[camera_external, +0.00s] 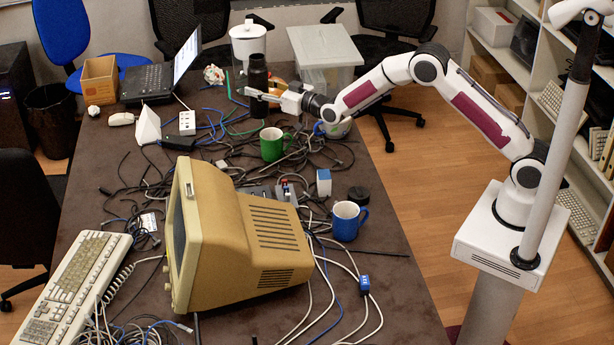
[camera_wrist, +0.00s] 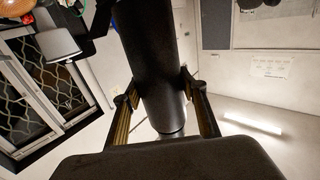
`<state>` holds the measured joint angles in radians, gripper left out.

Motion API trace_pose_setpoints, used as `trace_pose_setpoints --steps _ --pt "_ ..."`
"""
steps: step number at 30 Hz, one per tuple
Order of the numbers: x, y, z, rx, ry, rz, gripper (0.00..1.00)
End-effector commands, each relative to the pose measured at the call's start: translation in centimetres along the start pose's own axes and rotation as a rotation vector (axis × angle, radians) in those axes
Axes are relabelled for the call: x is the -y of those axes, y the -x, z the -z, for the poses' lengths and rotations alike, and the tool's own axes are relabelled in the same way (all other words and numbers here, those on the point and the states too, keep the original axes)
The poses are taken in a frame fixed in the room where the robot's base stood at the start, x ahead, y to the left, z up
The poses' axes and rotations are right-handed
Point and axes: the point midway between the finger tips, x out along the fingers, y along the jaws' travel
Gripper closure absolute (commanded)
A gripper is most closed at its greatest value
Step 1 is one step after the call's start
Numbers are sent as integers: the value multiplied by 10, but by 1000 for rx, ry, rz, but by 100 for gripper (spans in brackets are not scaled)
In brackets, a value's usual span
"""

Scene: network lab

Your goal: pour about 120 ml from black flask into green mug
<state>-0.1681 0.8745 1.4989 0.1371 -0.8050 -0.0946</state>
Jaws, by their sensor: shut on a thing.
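The black flask (camera_external: 258,80) stands upright in the external view, beyond the green mug. My gripper (camera_external: 262,97) is shut on the flask from its right side. In the wrist view the black flask (camera_wrist: 152,60) fills the middle, with a finger of my gripper (camera_wrist: 160,118) on each side of it. The green mug (camera_external: 272,144) stands upright on the table, a little nearer the camera than the flask and slightly to its right. I cannot see what is inside the mug. Whether the flask's base touches the table is unclear.
Tangled cables (camera_external: 305,165) surround the green mug. A white canister (camera_external: 248,42) and a clear bin (camera_external: 325,50) stand behind my gripper.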

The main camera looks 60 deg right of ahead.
Motion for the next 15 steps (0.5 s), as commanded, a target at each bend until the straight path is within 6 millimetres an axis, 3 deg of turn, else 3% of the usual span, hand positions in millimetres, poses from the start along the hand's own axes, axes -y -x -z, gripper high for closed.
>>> trace_pose_setpoints --steps 15 --pt "-4 -18 3 -6 -2 -150 97"
